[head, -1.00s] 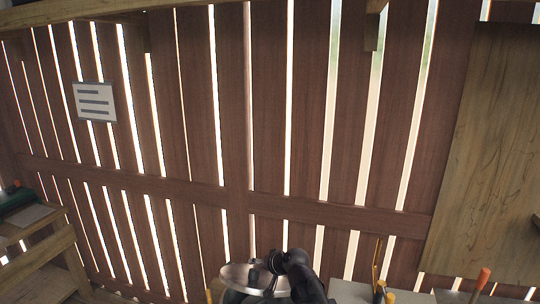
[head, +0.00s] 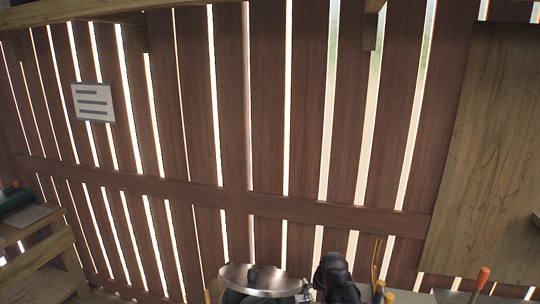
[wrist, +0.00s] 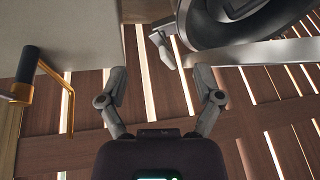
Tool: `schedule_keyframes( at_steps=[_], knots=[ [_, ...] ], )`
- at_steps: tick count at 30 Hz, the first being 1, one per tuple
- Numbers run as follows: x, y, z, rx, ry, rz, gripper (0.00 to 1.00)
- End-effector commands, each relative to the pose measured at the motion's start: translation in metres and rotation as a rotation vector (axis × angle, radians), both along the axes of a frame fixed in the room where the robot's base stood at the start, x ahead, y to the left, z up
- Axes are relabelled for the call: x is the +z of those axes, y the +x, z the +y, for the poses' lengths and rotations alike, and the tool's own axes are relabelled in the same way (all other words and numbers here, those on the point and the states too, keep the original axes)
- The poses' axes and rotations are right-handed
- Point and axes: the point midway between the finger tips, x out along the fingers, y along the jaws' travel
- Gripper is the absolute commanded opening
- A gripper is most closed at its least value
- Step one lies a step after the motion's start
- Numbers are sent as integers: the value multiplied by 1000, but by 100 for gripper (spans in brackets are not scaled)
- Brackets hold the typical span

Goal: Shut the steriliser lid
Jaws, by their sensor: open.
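The steriliser's round silver lid (head: 262,279) shows at the bottom of the head view, above a dark body (head: 243,297) that the frame cuts off. I cannot tell how far the lid stands from shut. In the wrist view a dark rounded body (wrist: 222,32), likely the steriliser, fills the upper right with a grey band, perhaps the lid's edge (wrist: 265,53), across it. A small pale tab (wrist: 163,46) sticks out at its left end. My gripper (wrist: 160,73) is open and empty, its fingers apart just short of the tab.
A pale flat surface (wrist: 60,25) lies at the upper left of the wrist view, with a black-handled tool and brass hook (wrist: 69,95) beside it. Orange-handled tools (head: 482,277) stand at the head view's lower right. A slatted wooden wall (head: 230,120) is behind.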

Motion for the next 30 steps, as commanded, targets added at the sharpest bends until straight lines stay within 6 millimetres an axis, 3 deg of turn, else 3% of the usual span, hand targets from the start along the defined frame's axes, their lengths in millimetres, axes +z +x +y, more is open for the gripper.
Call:
schedule_keyframes(
  at_steps=[6,12,18,28,30],
  knots=[
    [-13,-60,-5,64,-66,177,84],
    [-18,-106,-12,109,-117,322,84],
    [-18,-120,-22,110,-133,375,84],
    [-18,-119,-22,111,-132,375,84],
    [-18,-119,-22,111,-132,375,63]
  ],
)
